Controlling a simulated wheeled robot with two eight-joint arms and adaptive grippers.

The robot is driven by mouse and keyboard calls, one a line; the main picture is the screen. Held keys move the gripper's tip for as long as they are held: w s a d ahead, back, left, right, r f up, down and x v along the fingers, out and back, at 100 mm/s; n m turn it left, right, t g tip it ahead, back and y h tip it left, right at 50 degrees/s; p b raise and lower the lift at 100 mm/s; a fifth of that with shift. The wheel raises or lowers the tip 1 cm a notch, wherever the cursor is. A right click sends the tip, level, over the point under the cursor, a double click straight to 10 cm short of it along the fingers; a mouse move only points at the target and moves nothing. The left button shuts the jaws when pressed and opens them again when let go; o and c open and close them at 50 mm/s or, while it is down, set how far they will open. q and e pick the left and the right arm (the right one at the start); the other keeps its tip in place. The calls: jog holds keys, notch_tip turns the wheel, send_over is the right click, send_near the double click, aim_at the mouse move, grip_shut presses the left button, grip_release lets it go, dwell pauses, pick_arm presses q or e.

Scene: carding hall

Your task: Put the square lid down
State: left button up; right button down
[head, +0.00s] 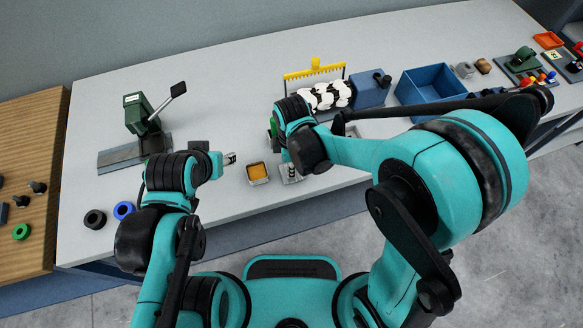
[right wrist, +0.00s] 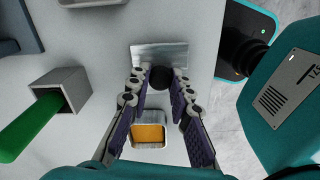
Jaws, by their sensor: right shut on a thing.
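The square lid (right wrist: 148,55) is a shiny silver plate with a black knob in the right wrist view. My right gripper (right wrist: 160,77) is shut on the knob. I cannot tell whether the lid touches the table or hangs just above it. A small square tin (right wrist: 137,146) with orange contents stands uncovered beside the lid. The tin (head: 259,180) also shows in the head view, just left of my right gripper (head: 291,172). My left gripper (head: 231,159) is left of the tin, over the table; its fingers are too small to read.
A green rod (right wrist: 32,126) stands in a grey square holder (right wrist: 70,88) near the lid. A green lever press (head: 141,115), black ring (head: 95,219) and blue ring (head: 123,210) are at the left. A blue bin (head: 430,85) stands right. The table's front edge is close.

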jog(key=shift+f, duration=0.2)
jog(key=c, duration=1.4)
grip_release()
jog(key=shift+o, duration=0.2)
